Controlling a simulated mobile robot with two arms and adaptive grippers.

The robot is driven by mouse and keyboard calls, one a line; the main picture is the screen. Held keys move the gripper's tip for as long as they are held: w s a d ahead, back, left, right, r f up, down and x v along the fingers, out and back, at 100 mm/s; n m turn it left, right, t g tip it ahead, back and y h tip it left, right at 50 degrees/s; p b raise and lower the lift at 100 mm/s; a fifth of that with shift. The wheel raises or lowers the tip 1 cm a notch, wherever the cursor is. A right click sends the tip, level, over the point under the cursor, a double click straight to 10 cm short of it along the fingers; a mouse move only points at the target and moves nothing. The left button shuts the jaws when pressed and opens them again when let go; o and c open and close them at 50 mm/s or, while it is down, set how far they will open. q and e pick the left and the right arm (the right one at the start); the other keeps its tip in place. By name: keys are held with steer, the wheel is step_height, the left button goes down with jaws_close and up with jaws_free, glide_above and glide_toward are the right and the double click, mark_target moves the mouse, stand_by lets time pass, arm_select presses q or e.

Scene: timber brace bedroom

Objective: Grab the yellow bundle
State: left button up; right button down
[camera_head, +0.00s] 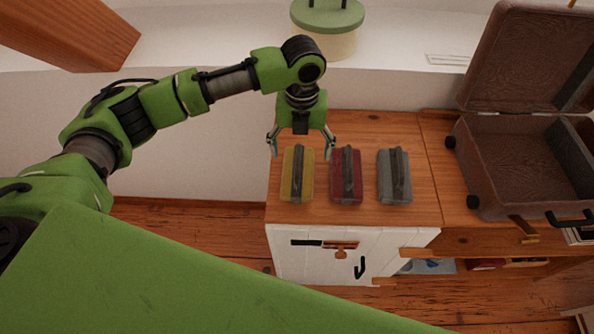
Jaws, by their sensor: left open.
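The yellow bundle (287,187) lies at the left of a row of three bundles on the wooden cabinet top (392,131). A dark raised strip runs lengthwise along its top. My left gripper (300,150) is open and points down over the far end of the yellow bundle, with one finger to each side. I cannot tell whether its fingers touch the bundle or how high they are above the top. My right gripper is not in view.
A red bundle (337,187) and a grey bundle (386,187) lie right of the yellow one. An open brown suitcase (497,165) stands further right. A green-lidded container (327,18) stands on the white ledge behind. A wooden beam (75,30) crosses the upper left.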

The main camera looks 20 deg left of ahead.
mark_target(300, 159)
arm_select(q)
step_height(300, 159, down, 4)
steer(key=shift+r, duration=0.15)
steer(key=f, duration=0.1)
steer(key=f+p, duration=0.1)
steer(key=f, duration=0.2)
steer(key=shift+s+a+f, duration=0.15)
steer(key=shift+a+f, duration=0.2)
steer(key=shift+f+p, duration=0.3)
steer(key=shift+f, duration=0.1)
steer(key=shift+c, duration=0.3)
steer(key=c, duration=1.2)
steer(key=shift+c, duration=0.6)
